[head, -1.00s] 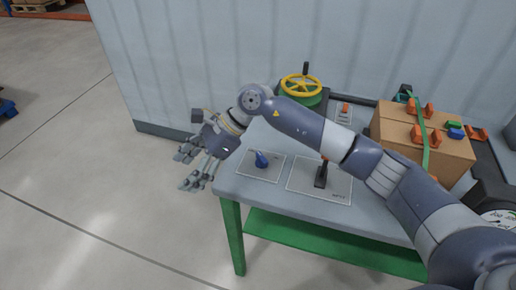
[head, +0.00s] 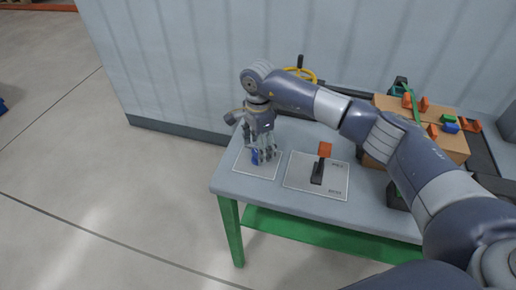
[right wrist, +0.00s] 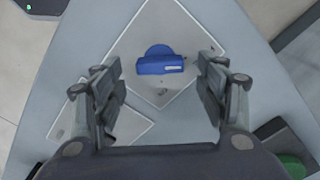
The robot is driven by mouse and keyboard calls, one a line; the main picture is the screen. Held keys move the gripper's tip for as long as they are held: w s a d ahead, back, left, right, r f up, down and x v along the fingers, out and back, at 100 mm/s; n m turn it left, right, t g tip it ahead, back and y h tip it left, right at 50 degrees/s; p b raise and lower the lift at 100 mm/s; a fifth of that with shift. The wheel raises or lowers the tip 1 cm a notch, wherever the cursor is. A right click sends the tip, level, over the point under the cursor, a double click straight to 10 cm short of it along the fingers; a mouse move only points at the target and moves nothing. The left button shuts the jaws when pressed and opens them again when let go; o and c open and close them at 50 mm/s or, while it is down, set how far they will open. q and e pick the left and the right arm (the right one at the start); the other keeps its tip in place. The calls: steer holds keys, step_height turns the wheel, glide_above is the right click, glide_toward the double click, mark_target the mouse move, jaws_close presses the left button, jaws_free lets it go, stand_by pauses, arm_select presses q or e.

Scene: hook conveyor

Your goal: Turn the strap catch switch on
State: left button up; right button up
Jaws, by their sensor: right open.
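A blue rotary knob (head: 257,158) sits on a light square plate (head: 243,163) at the near left corner of the table. It also shows in the right wrist view (right wrist: 160,66), with its bar lying across the picture. My right gripper (head: 264,154) points down over the knob, and its fingers partly hide it in the head view. In the right wrist view my right gripper (right wrist: 160,85) is open, with its fingers on either side of the knob and gaps to both. My left gripper is not in view.
A lever with an orange handle (head: 325,149) stands on the neighbouring plate (head: 330,190). A yellow handwheel (head: 303,74) is behind my right arm. A strapped cardboard box (head: 450,143) stands at the right. The floor left of the table (head: 225,190) is clear.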

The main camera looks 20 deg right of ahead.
steer(key=shift+f, duration=1.3)
steer(key=c, duration=1)
steer(key=shift+c, duration=0.2)
steer(key=m+b, duration=0.2)
steer(key=m, duration=0.1)
steer(key=shift+f, duration=0.1)
steer(key=m+b, duration=0.2)
steer(key=m, duration=0.3)
steer(key=shift+a+m+b, duration=0.1)
steer(key=shift+m+b, duration=0.2)
steer(key=shift+m, duration=0.1)
steer(key=m+b, duration=0.1)
steer(key=m, duration=0.3)
steer(key=shift+m, duration=0.3)
steer(key=shift+m+b, duration=0.7)
steer(key=shift+m, duration=1.5)
